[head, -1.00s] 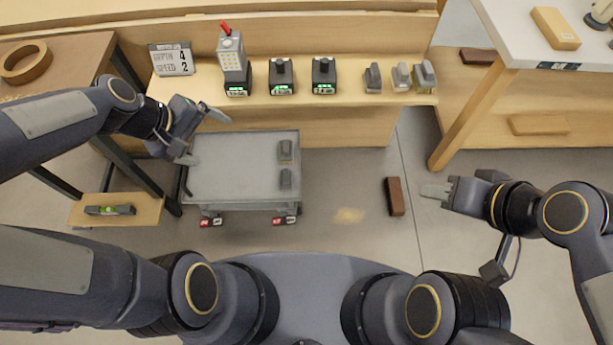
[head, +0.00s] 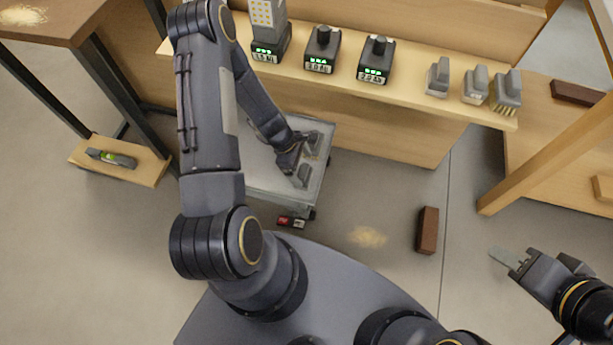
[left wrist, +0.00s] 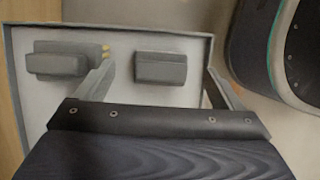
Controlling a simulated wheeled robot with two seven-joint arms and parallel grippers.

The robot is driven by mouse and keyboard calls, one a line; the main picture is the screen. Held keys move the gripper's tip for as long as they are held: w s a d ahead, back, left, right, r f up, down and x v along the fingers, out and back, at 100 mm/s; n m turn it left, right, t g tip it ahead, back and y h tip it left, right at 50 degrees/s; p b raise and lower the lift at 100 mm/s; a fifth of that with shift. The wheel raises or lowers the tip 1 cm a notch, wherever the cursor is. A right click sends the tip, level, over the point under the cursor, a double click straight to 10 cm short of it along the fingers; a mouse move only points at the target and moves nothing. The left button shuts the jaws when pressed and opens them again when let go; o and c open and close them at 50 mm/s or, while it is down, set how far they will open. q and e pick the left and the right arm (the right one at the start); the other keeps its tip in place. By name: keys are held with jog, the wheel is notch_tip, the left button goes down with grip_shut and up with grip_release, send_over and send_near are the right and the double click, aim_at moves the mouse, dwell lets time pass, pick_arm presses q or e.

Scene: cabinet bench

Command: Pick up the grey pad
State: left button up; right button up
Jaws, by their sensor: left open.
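A plain grey block, seemingly the grey pad (left wrist: 161,68), lies on the grey cart top (left wrist: 118,45). In the left wrist view it is between and just beyond the spread fingers of my open left gripper (left wrist: 160,82), with no clear contact. The pad also shows in the head view (head: 303,176), near the cart's front right corner. My left gripper (head: 300,152) is low over the cart there, partly hidden by its own wrist. A second grey piece with gold dots (left wrist: 60,60) lies left of the left finger. My right gripper (head: 510,260) is over the floor, away from the cart.
A wooden shelf behind the cart holds black devices with green displays (head: 322,50) and several grey pieces (head: 475,85). A brown block (head: 427,230) lies on the floor. A level (head: 110,158) rests on a low board at left.

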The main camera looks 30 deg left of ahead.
aim_at(305, 170)
pick_arm(q)
jog(key=b+x, duration=0.2)
jog(key=x, duration=0.3)
jog(key=shift+s+a+f, duration=0.1)
jog(key=shift+a, duration=0.05)
jog(key=c, duration=1)
jog(key=shift+r, duration=0.65)
notch_tip(305, 170, up, 3)
jog(key=shift+f+p, duration=0.15)
jog(key=shift+p, duration=0.65)
jog(key=s+d+r, duration=0.1)
jog(key=s+r, duration=0.2)
jog(key=s, duration=0.1)
jog(key=s+d+r+p, duration=0.1)
jog(key=s+r, duration=0.2)
jog(key=s, duration=0.2)
jog(key=s+d+r+p, duration=0.1)
jog(key=s+r, duration=0.2)
jog(key=s, duration=0.1)
jog(key=shift+s+r, duration=0.1)
jog(key=shift+s, duration=0.25)
